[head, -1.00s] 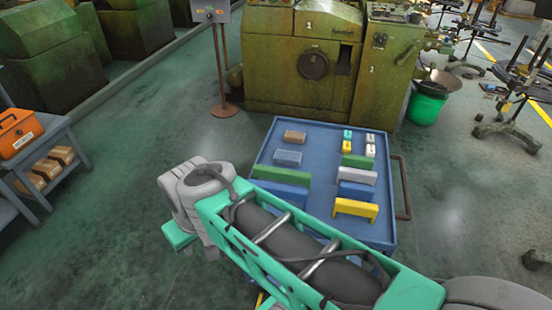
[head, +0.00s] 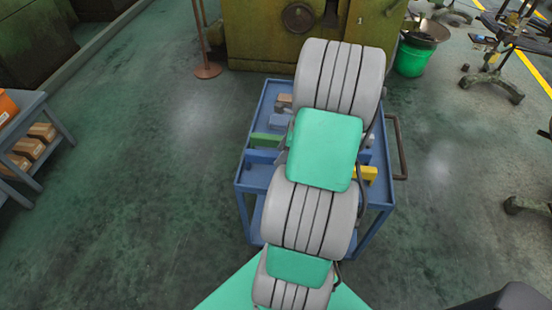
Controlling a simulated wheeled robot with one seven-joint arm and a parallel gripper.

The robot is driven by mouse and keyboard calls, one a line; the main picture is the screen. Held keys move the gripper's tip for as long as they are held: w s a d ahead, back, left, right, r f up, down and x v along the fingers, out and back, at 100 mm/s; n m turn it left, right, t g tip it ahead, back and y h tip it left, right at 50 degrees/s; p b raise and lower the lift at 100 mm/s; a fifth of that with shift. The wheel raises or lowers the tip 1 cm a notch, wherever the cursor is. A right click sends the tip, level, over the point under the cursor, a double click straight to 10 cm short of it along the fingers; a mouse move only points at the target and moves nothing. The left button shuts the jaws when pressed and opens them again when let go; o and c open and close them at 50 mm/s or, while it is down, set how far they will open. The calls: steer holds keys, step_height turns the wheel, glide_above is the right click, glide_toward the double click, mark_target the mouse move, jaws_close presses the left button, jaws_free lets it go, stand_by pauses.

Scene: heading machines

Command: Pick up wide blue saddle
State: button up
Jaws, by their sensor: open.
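A wide blue saddle (head: 261,156) lies on the left part of the blue cart top, just in front of a wide green saddle (head: 264,140). Only its left part shows; my arm covers the rest. A second blue piece (head: 366,157) shows partly at the right of my arm, behind a yellow saddle (head: 365,173). My arm stretches forward over the middle of the cart. My gripper is hidden behind the arm links, so its place relative to the blue saddle cannot be seen.
The blue cart (head: 246,172) has a handle (head: 400,150) on its right side. A brown block (head: 284,101) and a blue-grey block (head: 280,121) lie at its back left. A green machine stands behind, with a green bucket (head: 411,58).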

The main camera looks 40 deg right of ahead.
mark_target(273, 162)
steer(key=x, duration=0.6)
steer(key=shift+w+a+r+p, duration=0.15)
steer(key=shift+w+a+p, duration=0.05)
steer(key=shift+p, duration=0.15)
jaws_close()
